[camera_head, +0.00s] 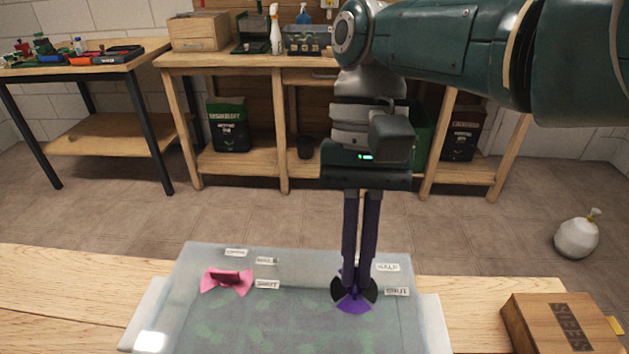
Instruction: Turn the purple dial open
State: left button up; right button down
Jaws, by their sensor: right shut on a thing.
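The purple dial (354,304) sits on the right part of the translucent lid of a seedling box (300,264). It is a round black and purple disc, partly hidden by my fingers. My right gripper (356,288) comes straight down from above and is shut on the dial. White labels stand around it: "HALF" (388,267) to its upper right and "SHUT" (397,291) to its right. A pink dial (226,281) with its own labels is at the left of the lid. My left gripper is not in view.
A wooden box (550,325) marked "SEEDS" lies at the right on the wooden table (465,290). Behind, across open floor, stand a bench (185,59) with a spray bottle (276,35) and a side table (135,65). A tied white sack (577,236) sits on the floor.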

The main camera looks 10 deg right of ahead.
dwell(0.6)
jog(key=c, duration=1)
grip_release()
jog(key=b+v, duration=0.3)
jog(key=v, duration=0.7)
jog(key=shift+a+b, duration=0.1)
jog(key=shift+b, duration=0.3)
